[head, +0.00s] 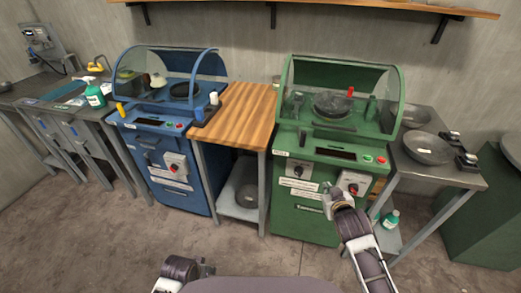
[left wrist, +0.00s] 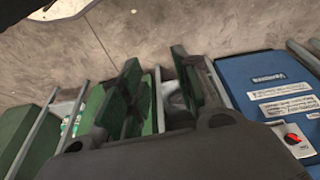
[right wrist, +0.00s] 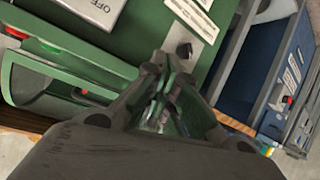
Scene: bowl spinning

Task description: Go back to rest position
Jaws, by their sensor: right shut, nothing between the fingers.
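My right gripper (head: 334,200) is in front of the green machine (head: 310,222), near its red switch (head: 352,184). In the right wrist view its fingers (right wrist: 172,98) are together with nothing held, and the green machine's panel (right wrist: 140,40) fills the upper left. My left gripper (head: 206,268) is low at the bottom edge of the head view, over the floor and apart from the machines. In the left wrist view its two fingers (left wrist: 160,92) stand apart with nothing between them.
The blue machine (head: 170,165) stands left of a wooden-topped table (head: 240,110). A metal side table (head: 465,178) with a dark bowl (head: 428,148) stands right of the green machine. A sink counter (head: 50,105) is far left. The floor (head: 100,240) in front is clear.

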